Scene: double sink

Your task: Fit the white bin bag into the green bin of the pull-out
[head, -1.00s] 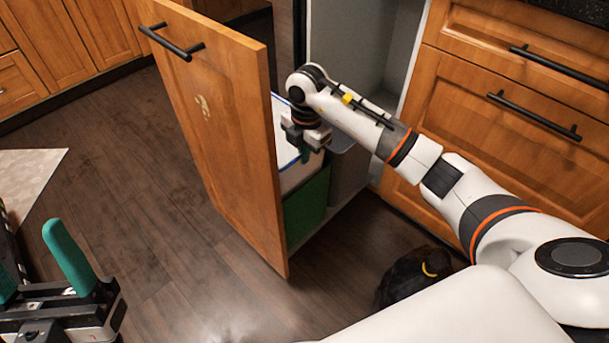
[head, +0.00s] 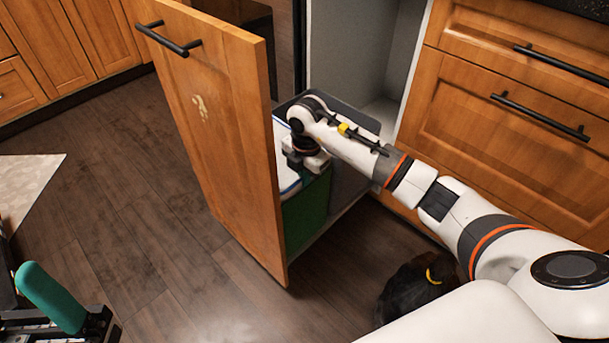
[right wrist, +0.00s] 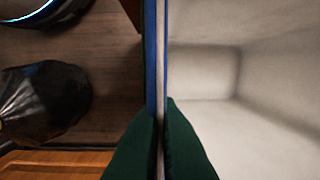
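The green bin (head: 306,213) stands in the pull-out behind its wooden front (head: 215,130). The white bin bag (head: 286,172) with a blue edge shows at the bin's top; its white inside (right wrist: 205,72) fills the right of the right wrist view. My right gripper (head: 306,165) is low over the bin's rim. In the right wrist view its dark green fingers (right wrist: 161,130) press from both sides on the blue-edged rim, one inside and one outside. My arm hides part of the bag. My left gripper (head: 50,297) is at the lower left, only partly in frame, clear of the bin.
A grey bin (head: 347,185) stands behind the green one in the pull-out. A black filled bag (head: 408,288) lies on the floor near my base and also shows in the right wrist view (right wrist: 42,105). Drawers (head: 510,125) are at the right. The floor left of the front is clear.

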